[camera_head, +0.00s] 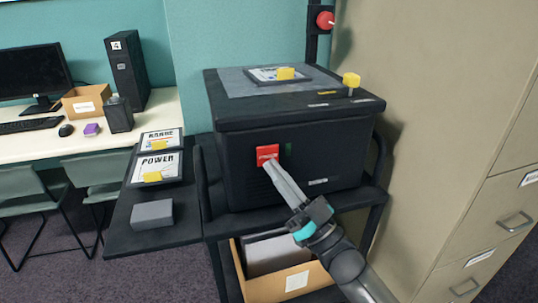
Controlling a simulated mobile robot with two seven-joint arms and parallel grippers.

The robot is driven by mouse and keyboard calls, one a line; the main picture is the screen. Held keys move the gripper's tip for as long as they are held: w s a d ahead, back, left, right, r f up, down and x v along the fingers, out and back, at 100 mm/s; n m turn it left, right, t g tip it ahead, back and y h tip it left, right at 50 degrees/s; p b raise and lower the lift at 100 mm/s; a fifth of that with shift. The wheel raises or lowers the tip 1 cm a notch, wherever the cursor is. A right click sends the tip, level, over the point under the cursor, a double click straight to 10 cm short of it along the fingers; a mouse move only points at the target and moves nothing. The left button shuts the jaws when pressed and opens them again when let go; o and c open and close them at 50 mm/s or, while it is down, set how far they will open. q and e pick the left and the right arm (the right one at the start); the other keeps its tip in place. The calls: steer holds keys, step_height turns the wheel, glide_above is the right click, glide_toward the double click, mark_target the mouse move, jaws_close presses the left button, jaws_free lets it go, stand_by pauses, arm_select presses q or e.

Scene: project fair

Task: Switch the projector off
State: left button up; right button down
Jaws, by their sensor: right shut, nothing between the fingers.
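The projector appears to be the large black box (240,168) on a black cart. A red switch (267,151) sits on its front face, with a small green patch (288,147) just right of it. My right gripper (270,165) is shut and empty, its fingertips at the lower edge of the red switch. The fingertips look to be touching or very close to it; I cannot tell which. They hide a little of the switch's lower part. My left gripper is not in view.
A side shelf (120,232) left of the cart holds framed signs (157,170) and a grey block (152,214). A cardboard box (295,283) sits on the cart's lower shelf. A beige filing cabinet (440,100) stands close on the right. A desk (35,147) with chairs is at left.

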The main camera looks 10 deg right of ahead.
steer(key=s+p, duration=0.3)
steer(key=s, duration=0.2)
steer(key=shift+s+d, duration=0.1)
steer(key=shift+s, duration=0.25)
stand_by(2.1)
